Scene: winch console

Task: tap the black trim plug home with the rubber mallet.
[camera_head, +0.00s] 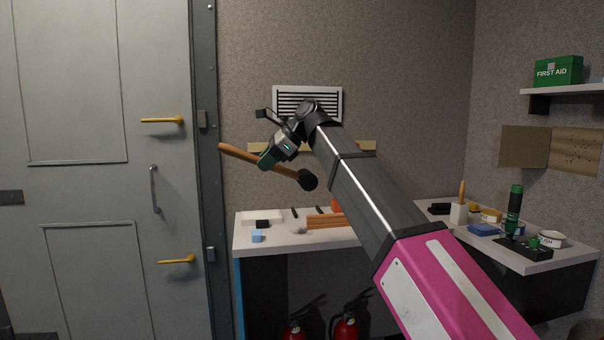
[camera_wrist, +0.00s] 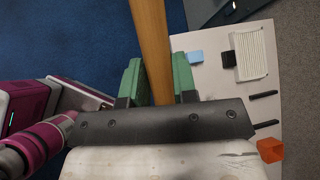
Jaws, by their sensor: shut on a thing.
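The rubber mallet has a wooden handle (camera_head: 240,153) and a black head (camera_head: 308,180). My gripper (camera_head: 268,158) is shut on the handle and holds it in the air above the bench. In the wrist view the handle (camera_wrist: 151,40) runs between the green fingers of my gripper (camera_wrist: 157,82); the head is out of that view. A small black block (camera_head: 262,224), perhaps the trim plug, sits at the near edge of a white ribbed piece (camera_head: 250,215) on the bench. It also shows in the wrist view (camera_wrist: 228,57), apart from the mallet.
The bench (camera_head: 248,242) also bears a blue block (camera_head: 257,236), thin black sticks (camera_wrist: 265,95) and an orange object (camera_wrist: 270,150). Fire extinguishers (camera_head: 345,327) stand below. A side counter (camera_head: 545,262) with several items is at right. A door (camera_head: 90,190) is at left.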

